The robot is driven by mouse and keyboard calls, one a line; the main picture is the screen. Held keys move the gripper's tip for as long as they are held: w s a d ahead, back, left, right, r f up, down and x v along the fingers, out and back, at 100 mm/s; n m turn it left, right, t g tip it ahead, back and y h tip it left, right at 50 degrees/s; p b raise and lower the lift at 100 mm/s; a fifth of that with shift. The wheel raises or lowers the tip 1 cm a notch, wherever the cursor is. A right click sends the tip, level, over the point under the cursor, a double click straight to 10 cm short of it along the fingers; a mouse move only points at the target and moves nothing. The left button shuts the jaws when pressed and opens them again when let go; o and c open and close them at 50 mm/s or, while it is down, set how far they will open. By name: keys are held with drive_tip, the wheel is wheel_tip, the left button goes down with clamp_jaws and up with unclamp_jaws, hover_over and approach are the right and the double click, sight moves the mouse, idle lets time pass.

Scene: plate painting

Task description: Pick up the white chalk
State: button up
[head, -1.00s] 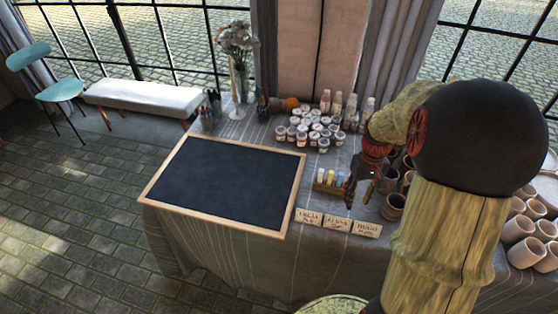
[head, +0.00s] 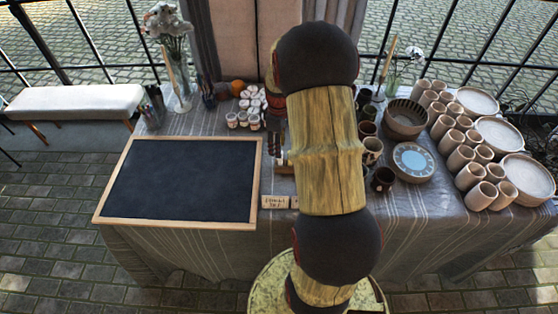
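A small piece of the wooden chalk holder (head: 283,169) shows on the table, just right of the framed blackboard (head: 185,180). A small white end, which looks like the white chalk (head: 281,158), shows just above the holder. My arm hides the rest of the holder and the other chalks. My gripper (head: 276,143) is mostly hidden behind my arm. Only a dark, ribbed part of it shows, right above the white end. I cannot tell whether it touches the chalk or whether it is open or shut.
White paint jars (head: 243,118) stand behind the holder. Small lettered cards (head: 275,202) lie in front of it. Cups, a large bowl (head: 406,118) and a blue-centred plate (head: 413,162) crowd the right side. The blackboard's surface is clear.

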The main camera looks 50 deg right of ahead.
sight(280, 160)
drive_tip(key=f, duration=0.2)
drive_tip(key=f+b, duration=0.1)
drive_tip(key=f, duration=0.1)
drive_tip(key=f+b, duration=0.1)
drive_tip(key=f, duration=0.1)
drive_tip(key=shift+s+d+f, duration=0.15)
drive_tip(key=shift+s+f, duration=0.05)
drive_tip(key=shift+s, duration=0.1)
drive_tip(key=shift+r, duration=0.1)
drive_tip(key=shift+c, duration=1.1)
clamp_jaws()
